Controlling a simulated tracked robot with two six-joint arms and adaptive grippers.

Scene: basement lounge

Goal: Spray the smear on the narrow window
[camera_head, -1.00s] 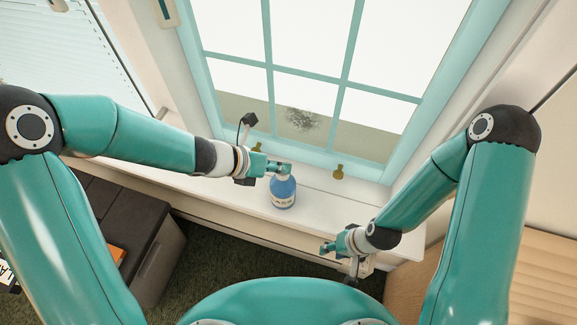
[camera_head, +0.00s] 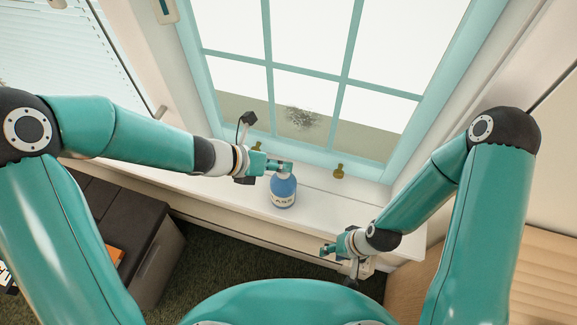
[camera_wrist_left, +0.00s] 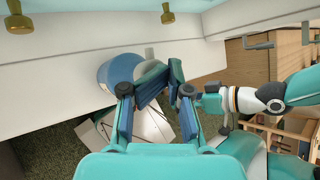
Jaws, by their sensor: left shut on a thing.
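A blue spray bottle (camera_head: 283,192) with a white label stands upright on the white windowsill in the head view. My left gripper (camera_head: 285,168) is shut on its top part. In the left wrist view the blue bottle body (camera_wrist_left: 120,72) shows beyond the left gripper (camera_wrist_left: 152,88), whose fingers partly hide the bottle's head. A dark grey smear (camera_head: 301,118) lies on a lower middle pane of the window (camera_head: 345,70). My right gripper (camera_head: 328,249) is low at the right, in front of the sill and away from the bottle; its finger opening is too small to judge.
The white windowsill (camera_head: 235,195) is mostly bare around the bottle. Brass window catches (camera_head: 339,171) sit at the bottom of the teal frame. A dark grey storage bench (camera_head: 135,235) stands at the left, and a tan wooden bench (camera_head: 510,275) at the right.

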